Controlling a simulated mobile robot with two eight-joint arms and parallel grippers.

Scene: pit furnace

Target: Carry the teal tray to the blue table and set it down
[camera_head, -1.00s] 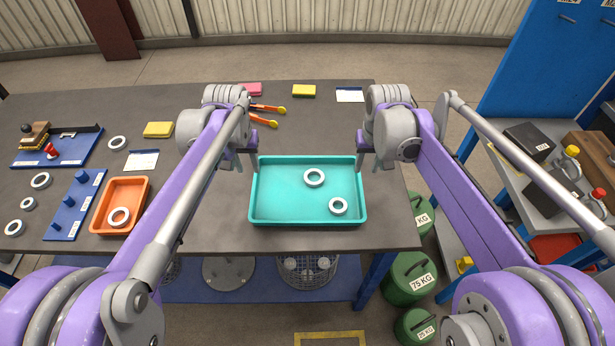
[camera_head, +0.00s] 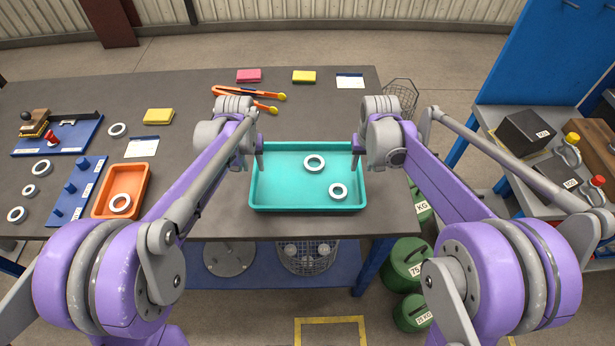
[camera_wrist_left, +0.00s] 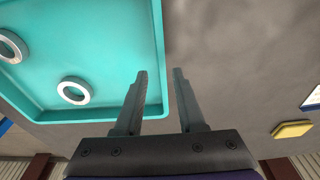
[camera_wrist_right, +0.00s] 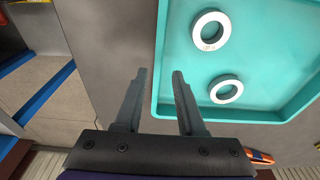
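The teal tray (camera_head: 308,207) lies flat on the grey worktop and holds two pale rings (camera_head: 314,163) (camera_head: 338,191). My left gripper (camera_head: 259,162) is at its left side and my right gripper (camera_head: 356,160) at its right side, both pointing down. In the left wrist view the open fingers (camera_wrist_left: 160,72) lie on either side of the tray's side wall, with a gap between them. In the right wrist view the open fingers (camera_wrist_right: 159,72) likewise straddle the opposite wall. I cannot tell how far down the fingers reach. Which table is the blue one is unclear.
The grey worktop (camera_head: 200,190) has blue legs. An orange tray (camera_head: 104,207), blue peg board (camera_head: 68,212) and orange-handled tongs (camera_head: 262,106) lie to the left. Green weights (camera_head: 405,262) stand on the floor at right.

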